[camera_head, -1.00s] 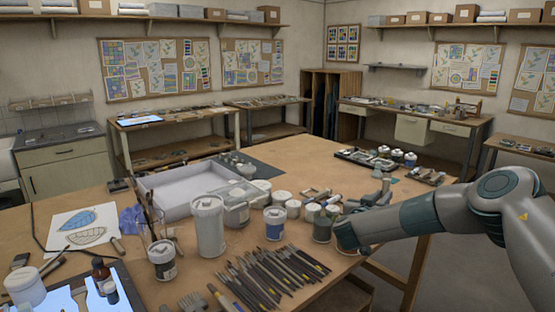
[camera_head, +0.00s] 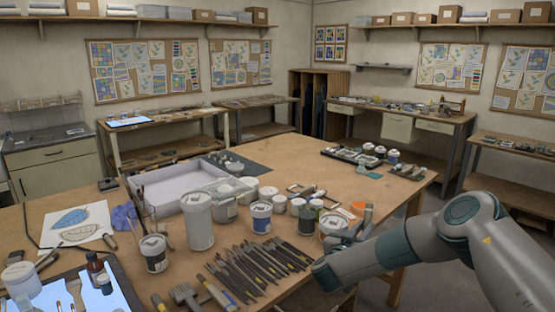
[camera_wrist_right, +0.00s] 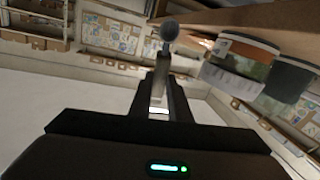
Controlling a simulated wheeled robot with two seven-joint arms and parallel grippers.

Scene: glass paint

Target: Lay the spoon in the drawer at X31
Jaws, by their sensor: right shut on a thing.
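My right gripper (camera_wrist_right: 160,105) is shut on the spoon (camera_wrist_right: 169,32) in the right wrist view. The spoon's narrow handle is between the fingers, and its round grey bowl points away from them. In the head view the right gripper (camera_head: 355,228) is above the near right part of the wooden table, beside the jars; the spoon is not clear there. Drawer fronts show under the back right bench, one pale and larger (camera_head: 398,128) and one smaller (camera_head: 435,127). They look closed, and no X31 label is readable. My left gripper is not in view.
Several jars, including a blue-labelled one (camera_head: 261,218), and a row of dark tools (camera_head: 255,265) crowd the near table. A tray of pots (camera_head: 362,157) is at its far right. The table (camera_head: 300,160) is bare in the middle. Floor shows between table and back bench.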

